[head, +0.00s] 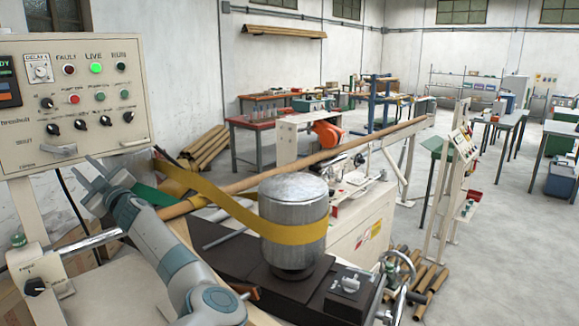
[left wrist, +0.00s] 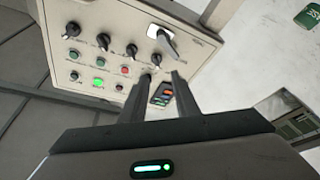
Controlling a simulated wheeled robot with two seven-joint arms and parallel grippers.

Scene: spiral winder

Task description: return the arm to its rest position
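My left arm (head: 165,250) comes in from the lower left in the head view. Its gripper (head: 92,180) is just below the control panel (head: 85,140), with no visible contact. In the left wrist view the two dark fingers of the left gripper (left wrist: 162,76) stand apart with nothing between them. The control panel (left wrist: 75,25) shows tilted beyond the fingertips, with knobs, buttons and a lit green lamp (left wrist: 98,82). My right gripper is in neither view.
A yellow band (head: 215,195) runs around a metal drum (head: 293,210) on the dark machine bed, right of my arm. A long brown tube (head: 340,152) slants across behind. A small box with a knob (head: 38,285) stands at the lower left. Open floor (head: 500,260) lies far right.

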